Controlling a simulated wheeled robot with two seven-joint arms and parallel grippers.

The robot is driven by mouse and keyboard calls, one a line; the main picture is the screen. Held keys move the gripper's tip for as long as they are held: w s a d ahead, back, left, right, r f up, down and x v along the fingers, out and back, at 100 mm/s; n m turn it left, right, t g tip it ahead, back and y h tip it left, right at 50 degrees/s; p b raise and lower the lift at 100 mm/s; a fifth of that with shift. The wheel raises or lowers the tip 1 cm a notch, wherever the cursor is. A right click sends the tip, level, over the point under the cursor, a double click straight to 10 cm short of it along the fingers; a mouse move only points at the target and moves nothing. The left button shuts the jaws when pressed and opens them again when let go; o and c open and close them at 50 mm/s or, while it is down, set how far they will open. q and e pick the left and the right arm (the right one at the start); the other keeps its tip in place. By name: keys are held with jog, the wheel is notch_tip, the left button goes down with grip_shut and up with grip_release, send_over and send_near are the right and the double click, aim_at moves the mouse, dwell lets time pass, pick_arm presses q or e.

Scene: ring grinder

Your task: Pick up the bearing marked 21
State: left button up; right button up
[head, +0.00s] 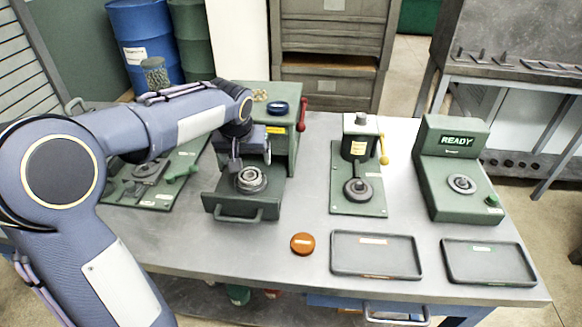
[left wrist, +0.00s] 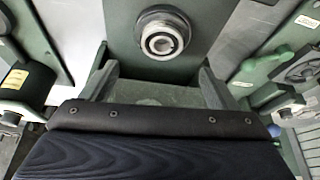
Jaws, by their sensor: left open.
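A metal bearing (head: 250,180) sits on the pulled-out green drawer (head: 222,207) of the machine with the red lever. It also shows in the left wrist view (left wrist: 162,38), near the top middle. No number on it can be read. My left gripper (head: 251,157) is open and empty, just behind and above the bearing. In the left wrist view its two fingers (left wrist: 157,82) are spread wide, with the bearing beyond their tips and apart from them. My right gripper is not in view.
The green machine (head: 284,118) with a red lever (head: 302,114) stands behind the drawer. A press with a yellow lever (head: 383,150) and a READY station (head: 455,153) holding a ring (head: 461,183) stand to the right. Two grey trays (head: 376,272) (head: 488,279) and an orange disc (head: 302,243) lie in front.

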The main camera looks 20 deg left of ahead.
aim_at(249, 172)
pick_arm(q)
jog(key=x, duration=0.7)
jog(key=shift+s+a+f, duration=0.1)
jog(key=shift+s+f, duration=0.05)
jog(key=shift+f, duration=0.3)
jog(key=shift+c, duration=0.3)
jog(key=shift+r, duration=0.1)
jog(key=c, duration=1.1)
jog(key=shift+c, duration=0.2)
